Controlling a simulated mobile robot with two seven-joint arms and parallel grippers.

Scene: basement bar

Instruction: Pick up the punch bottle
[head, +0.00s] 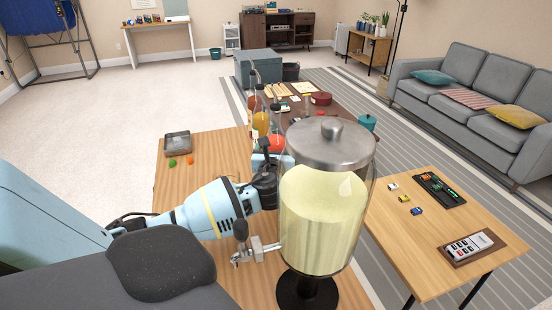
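Several clear bottles with orange and red drink stand in a row beyond my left gripper (271,160). An orange one (261,120) and a red one (277,142) are nearest; which is the punch bottle I cannot tell for sure. My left arm reaches in from the left, low over the wooden table (195,205). Its gripper is at the lower part of the red bottle, partly behind a large glass dispenser (322,215). The fingers are mostly hidden, so I cannot see whether they touch or grip the bottle. My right gripper is out of view.
A grey tray (177,144) and small orange and green items lie at the table's far left. Another wooden table (405,245) is at the right.

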